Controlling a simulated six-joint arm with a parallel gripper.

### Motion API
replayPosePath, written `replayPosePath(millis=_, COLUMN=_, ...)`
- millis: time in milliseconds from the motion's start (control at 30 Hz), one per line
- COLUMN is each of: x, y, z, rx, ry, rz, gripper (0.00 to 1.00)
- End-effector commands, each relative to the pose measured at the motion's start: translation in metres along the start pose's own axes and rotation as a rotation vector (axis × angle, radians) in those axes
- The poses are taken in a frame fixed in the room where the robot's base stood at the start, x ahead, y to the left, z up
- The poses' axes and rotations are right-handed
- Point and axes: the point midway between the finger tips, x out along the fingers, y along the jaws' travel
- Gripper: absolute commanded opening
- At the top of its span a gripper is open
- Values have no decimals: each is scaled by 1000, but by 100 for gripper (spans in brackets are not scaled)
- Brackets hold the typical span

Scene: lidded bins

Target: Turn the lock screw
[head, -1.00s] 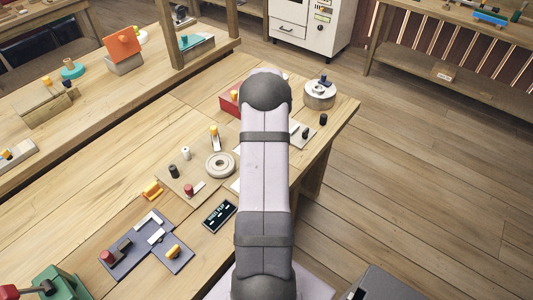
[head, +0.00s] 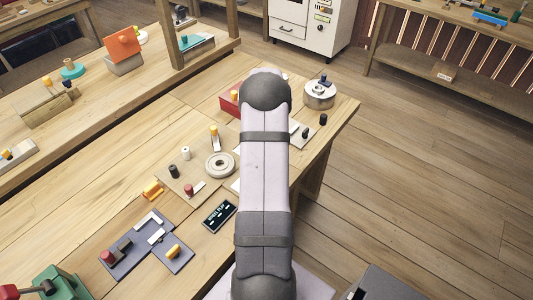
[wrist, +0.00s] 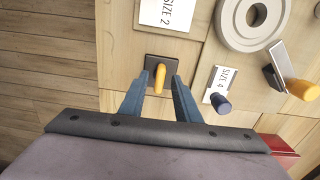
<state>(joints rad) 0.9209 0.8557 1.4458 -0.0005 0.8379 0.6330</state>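In the wrist view a small yellow upright knob (wrist: 160,77) stands on a dark square plate (wrist: 151,61) on the wooden table. It may be the lock screw; no label on it shows. My gripper (wrist: 159,79) has its two blue-grey fingers on either side of the knob, with a visible gap on each side. The fingers look apart from the knob, though their depth relative to it is hard to judge. In the head view my arm hides the gripper and this knob.
A "SIZE 2" card (wrist: 167,13) lies beyond the plate. A pale ring (wrist: 231,34), a "SIZE 4" card (wrist: 219,83) with a dark blue peg (wrist: 221,103), and a yellow-handled piece (wrist: 303,90) are to the right. A red block (wrist: 279,149) is near my gripper's right side.

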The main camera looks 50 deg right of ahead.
Motion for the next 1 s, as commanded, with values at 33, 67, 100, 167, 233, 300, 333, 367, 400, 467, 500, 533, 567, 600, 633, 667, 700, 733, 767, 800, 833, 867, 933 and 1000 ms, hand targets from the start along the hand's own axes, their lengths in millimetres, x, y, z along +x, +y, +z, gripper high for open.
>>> replayPosePath(millis=33, x=0, y=0, z=0, rx=1, ry=-1, rz=0, gripper=30)
replayPosePath(millis=67, x=0, y=0, z=0, rx=1, ry=-1, rz=1, gripper=30)
replayPosePath(millis=100, x=0, y=0, z=0, rx=1, ry=-1, rz=1, gripper=30)
replayPosePath(millis=167, x=0, y=0, z=0, rx=1, ry=-1, rz=0, gripper=30)
replayPosePath(millis=233, x=-3, y=0, z=0, rx=2, ry=0, rz=0, gripper=30)
replayPosePath(millis=300, x=-8, y=0, z=0, rx=2, ry=0, rz=0, gripper=30)
replayPosePath(millis=333, x=-11, y=0, z=0, rx=2, ry=1, rz=-1, gripper=30)
replayPosePath(millis=367, x=-15, y=0, z=-1, rx=2, ry=2, rz=-2, gripper=30)
replayPosePath(millis=400, x=-20, y=0, z=0, rx=1, ry=2, rz=-2, gripper=30)
replayPosePath(millis=467, x=-28, y=0, z=-1, rx=1, ry=3, rz=-2, gripper=30)
replayPosePath(millis=500, x=-34, y=0, z=0, rx=1, ry=2, rz=-2, gripper=30)
replayPosePath(millis=533, x=-38, y=0, z=-1, rx=1, ry=3, rz=-2, gripper=30)
replayPosePath(millis=567, x=-42, y=0, z=-1, rx=1, ry=3, rz=-2, gripper=30)
replayPosePath(millis=600, x=-48, y=0, z=0, rx=1, ry=2, rz=-1, gripper=30)
replayPosePath(millis=633, x=-52, y=0, z=0, rx=1, ry=3, rz=-2, gripper=30)
replayPosePath(millis=667, x=-55, y=0, z=0, rx=1, ry=2, rz=-2, gripper=30)
replayPosePath(millis=700, x=-59, y=0, z=-1, rx=1, ry=2, rz=-1, gripper=30)
replayPosePath(millis=733, x=-62, y=0, z=-1, rx=0, ry=2, rz=-2, gripper=30)
replayPosePath(millis=767, x=-65, y=0, z=0, rx=0, ry=2, rz=-1, gripper=30)
replayPosePath(millis=800, x=-68, y=0, z=0, rx=0, ry=1, rz=-1, gripper=30)
replayPosePath(millis=833, x=-70, y=0, z=0, rx=0, ry=1, rz=-1, gripper=30)
replayPosePath(millis=867, x=-71, y=0, z=0, rx=0, ry=1, rz=-1, gripper=30)
replayPosePath(millis=933, x=-73, y=0, z=0, rx=0, ry=0, rz=0, gripper=30)
replayPosePath(millis=1000, x=-73, y=0, z=0, rx=0, ry=0, rz=0, gripper=30)
